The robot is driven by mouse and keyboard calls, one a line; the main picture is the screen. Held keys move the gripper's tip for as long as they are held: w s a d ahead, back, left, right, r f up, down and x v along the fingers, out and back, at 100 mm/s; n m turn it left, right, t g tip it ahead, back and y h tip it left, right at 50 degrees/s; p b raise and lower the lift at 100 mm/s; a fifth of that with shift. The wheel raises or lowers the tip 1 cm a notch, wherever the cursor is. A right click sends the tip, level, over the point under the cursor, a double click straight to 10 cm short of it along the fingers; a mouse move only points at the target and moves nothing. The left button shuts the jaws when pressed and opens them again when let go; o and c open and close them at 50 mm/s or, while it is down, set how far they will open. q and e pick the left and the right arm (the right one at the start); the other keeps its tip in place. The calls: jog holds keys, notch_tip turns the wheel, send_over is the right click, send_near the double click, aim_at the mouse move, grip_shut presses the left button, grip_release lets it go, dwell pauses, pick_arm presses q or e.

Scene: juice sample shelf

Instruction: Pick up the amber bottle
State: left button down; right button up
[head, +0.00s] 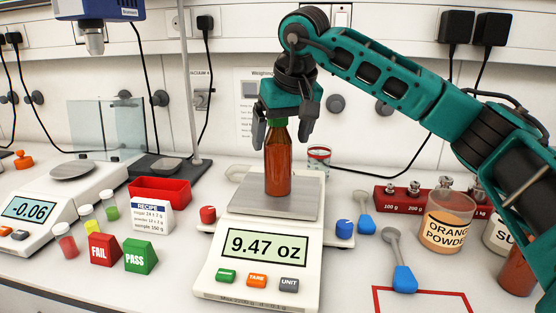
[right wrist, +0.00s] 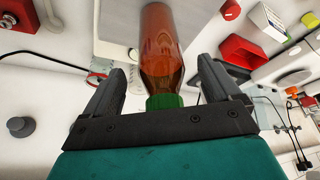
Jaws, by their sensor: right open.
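The amber bottle (head: 278,165) with a green cap stands upright on the metal pan of the front scale (head: 240,203), whose display reads 9.47 oz. My right gripper (head: 285,143) is directly above it, pointing down, with its open fingers on either side of the bottle's neck. In the right wrist view the bottle (right wrist: 160,45) and its green cap (right wrist: 165,101) lie between the two spread fingers (right wrist: 163,85), with a gap on each side. My left gripper is in neither view.
A red knob (head: 208,214) and a blue knob (head: 344,228) flank the scale. A powder jar (head: 447,219), blue-handled scoops (head: 404,277) and a weight rack (head: 384,200) stand right.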

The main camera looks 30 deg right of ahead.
jog(key=x, duration=0.2)
jog(key=shift+w+f, duration=0.15)
jog(key=shift+f, duration=0.15)
jog(key=shift+r, duration=0.15)
jog(key=c, duration=1.4)
